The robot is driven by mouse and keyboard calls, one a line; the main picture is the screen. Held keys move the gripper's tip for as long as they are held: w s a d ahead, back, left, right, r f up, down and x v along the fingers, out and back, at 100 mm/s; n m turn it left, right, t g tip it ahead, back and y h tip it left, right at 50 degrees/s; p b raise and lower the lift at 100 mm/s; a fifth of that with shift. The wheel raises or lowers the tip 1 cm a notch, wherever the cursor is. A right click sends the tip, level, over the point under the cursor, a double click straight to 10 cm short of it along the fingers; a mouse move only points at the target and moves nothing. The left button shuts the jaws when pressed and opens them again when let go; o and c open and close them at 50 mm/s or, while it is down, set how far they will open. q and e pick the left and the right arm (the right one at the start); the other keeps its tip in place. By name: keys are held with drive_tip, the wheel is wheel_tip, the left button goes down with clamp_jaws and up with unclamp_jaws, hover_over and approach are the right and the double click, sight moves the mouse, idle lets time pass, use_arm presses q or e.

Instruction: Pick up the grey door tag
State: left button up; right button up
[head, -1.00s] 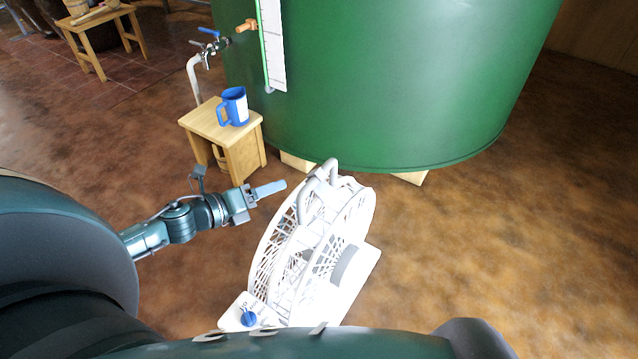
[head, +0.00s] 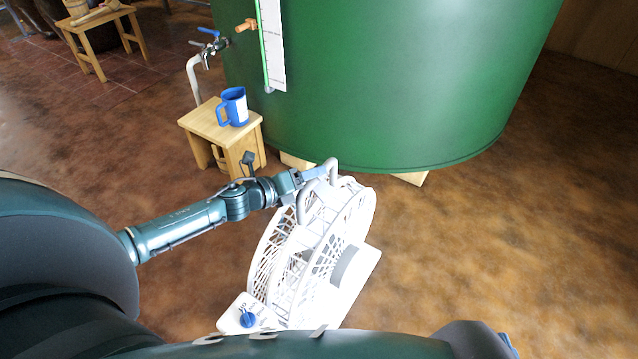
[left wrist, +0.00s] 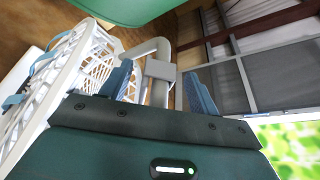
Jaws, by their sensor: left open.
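My left gripper (head: 318,174) is at the top of the white fan, by its grey tube handle (head: 332,172). In the left wrist view its two blue fingers are apart, and the grey handle (left wrist: 159,92) stands between them in the picture. A small square grey piece (left wrist: 160,69) shows in front of the handle, between the fingers. I cannot tell whether it is the grey door tag or part of the handle. Nothing else in view is clearly a door tag. I cannot tell whether the fingers touch anything. My right gripper is not in view.
The white fan (head: 345,225) with a blue knob (head: 248,319) stands on the brown floor. A large green tank (head: 390,80) is behind it. A wooden stool (head: 240,150) with a blue-handled jug (head: 234,106) stands left of the tank. The floor at right is clear.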

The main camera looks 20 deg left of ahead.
use_arm(q)
drive_tip(key=shift+w, duration=0.1)
drive_tip(key=c, duration=1)
drive_tip(key=shift+c, duration=0.2)
drive_tip(key=shift+w+a+r, duration=0.1)
drive_tip(key=shift+a+r, duration=0.3)
drive_tip(key=w+a+r+p, duration=0.1)
drive_tip(key=a+r+p, duration=0.3)
drive_tip(key=a+r, duration=0.7)
drive_tip(key=shift+w+a+r, duration=0.35)
drive_tip(key=shift+w+a, duration=0.05)
drive_tip(key=shift+a, duration=0.6)
